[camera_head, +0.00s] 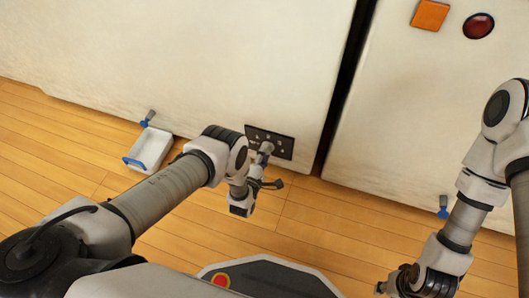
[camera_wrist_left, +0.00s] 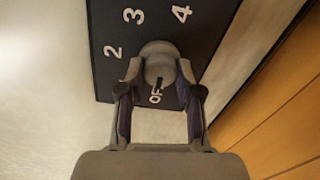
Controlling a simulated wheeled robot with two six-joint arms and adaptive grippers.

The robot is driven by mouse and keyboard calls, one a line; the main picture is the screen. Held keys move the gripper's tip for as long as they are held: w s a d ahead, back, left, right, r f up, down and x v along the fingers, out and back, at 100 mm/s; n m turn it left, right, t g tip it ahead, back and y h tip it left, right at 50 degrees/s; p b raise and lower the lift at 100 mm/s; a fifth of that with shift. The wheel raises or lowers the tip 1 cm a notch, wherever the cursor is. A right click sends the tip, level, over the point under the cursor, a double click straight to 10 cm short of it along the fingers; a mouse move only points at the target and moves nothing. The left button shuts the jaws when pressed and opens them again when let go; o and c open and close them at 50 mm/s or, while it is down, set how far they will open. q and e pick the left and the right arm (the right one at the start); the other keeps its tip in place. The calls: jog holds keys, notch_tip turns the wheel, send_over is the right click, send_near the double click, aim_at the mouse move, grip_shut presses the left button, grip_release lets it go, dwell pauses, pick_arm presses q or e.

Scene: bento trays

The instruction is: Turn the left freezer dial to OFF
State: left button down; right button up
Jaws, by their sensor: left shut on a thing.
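The left freezer dial is a grey round knob (camera_wrist_left: 158,62) on a dark panel (camera_wrist_left: 225,20) with white markings 2, 3, 4 and OFF. In the left wrist view the OFF label (camera_wrist_left: 156,98) lies just below the knob, between my fingers. A dark pointer mark on the knob lies near the OFF label. My left gripper (camera_wrist_left: 158,80) is shut on the knob, with a finger on each side. In the head view the panel (camera_head: 283,146) sits low on the white freezer front, with my left gripper (camera_head: 266,150) at it. My right gripper (camera_head: 385,288) is at the lower right, away from the freezers; its jaws are unclear.
A white tray with a blue edge (camera_head: 150,150) lies on the wooden floor (camera_head: 60,125) by the left freezer. A second freezer (camera_head: 420,110) stands at right past a dark gap, with an orange square (camera_head: 430,14) and a red round part (camera_head: 479,26).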

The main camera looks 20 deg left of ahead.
pick_arm(q)
jog(key=shift+n, duration=0.8)
jog(key=c, duration=0.8)
grip_release()
jog(key=shift+o, duration=0.2)
jog(key=shift+s, duration=0.1)
jog(key=s, duration=1.1)
jog(key=shift+s+a+r, duration=0.25)
jog(key=shift+s, duration=0.15)
